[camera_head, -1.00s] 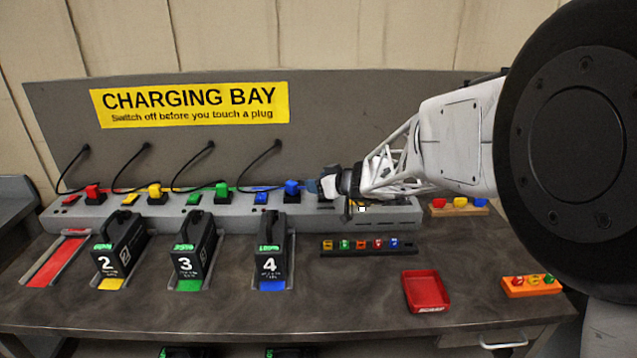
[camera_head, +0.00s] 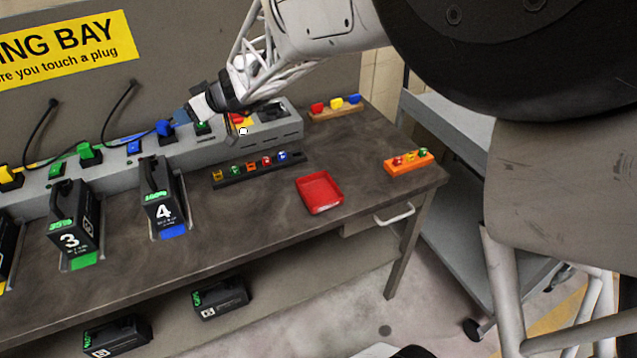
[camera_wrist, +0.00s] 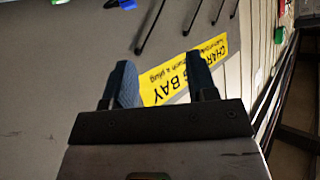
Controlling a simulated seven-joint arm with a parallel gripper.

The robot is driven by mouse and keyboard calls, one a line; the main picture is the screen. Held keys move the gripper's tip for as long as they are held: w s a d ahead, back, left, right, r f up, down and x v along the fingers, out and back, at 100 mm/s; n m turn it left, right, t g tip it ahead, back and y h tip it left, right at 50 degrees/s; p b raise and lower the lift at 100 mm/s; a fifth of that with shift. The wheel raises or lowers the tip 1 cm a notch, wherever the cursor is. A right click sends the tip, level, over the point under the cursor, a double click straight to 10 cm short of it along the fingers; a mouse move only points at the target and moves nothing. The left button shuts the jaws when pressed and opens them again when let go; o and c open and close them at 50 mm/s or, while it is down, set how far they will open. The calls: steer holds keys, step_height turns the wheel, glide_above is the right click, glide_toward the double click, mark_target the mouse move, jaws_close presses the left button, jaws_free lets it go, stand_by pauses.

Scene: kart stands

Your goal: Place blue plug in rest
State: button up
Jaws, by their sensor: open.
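The blue plug (camera_head: 165,128) stands upright on the grey charging strip (camera_head: 210,145), behind battery 4, beside a blue switch (camera_head: 134,147). My gripper (camera_head: 180,117) is just right of the blue plug in the head view, and I cannot tell whether they touch. In the wrist view my gripper (camera_wrist: 162,85) has its two dark blue fingers apart with nothing between them. A small blue piece (camera_wrist: 127,4) shows at the top edge there, too cut off to identify. A wooden holder (camera_head: 335,113) with red, yellow and blue pieces sits at the back right; I cannot tell if it is the rest.
Battery 4 (camera_head: 160,195) and battery 3 (camera_head: 73,218) stand in front of the strip. A dark rack (camera_head: 222,182) of small coloured parts, a red tray (camera_head: 320,192) and an orange block (camera_head: 409,164) lie on the bench.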

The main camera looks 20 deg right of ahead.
steer(key=s+d+r+m+g+h, duration=0.1)
steer(key=s+r, duration=0.1)
steer(key=s, duration=0.4)
steer(key=s+d+r+g, duration=0.1)
steer(key=s+r+g, duration=0.15)
steer(key=s, duration=0.35)
steer(key=s+d+m+g+h, duration=0.1)
steer(key=s+d+m+h, duration=0.3)
steer(key=s, duration=1)
steer(key=s+d+m+g+h, duration=0.1)
steer(key=s+d+m+h, duration=0.2)
steer(key=s+d, duration=0.6)
steer(key=s+h, duration=0.1)
steer(key=s, duration=0.5)
steer(key=shift+d+m+h, duration=0.15)
steer(key=shift+m+h, duration=0.25)
steer(key=shift+r, duration=0.1)
steer(key=shift+c, duration=0.5)
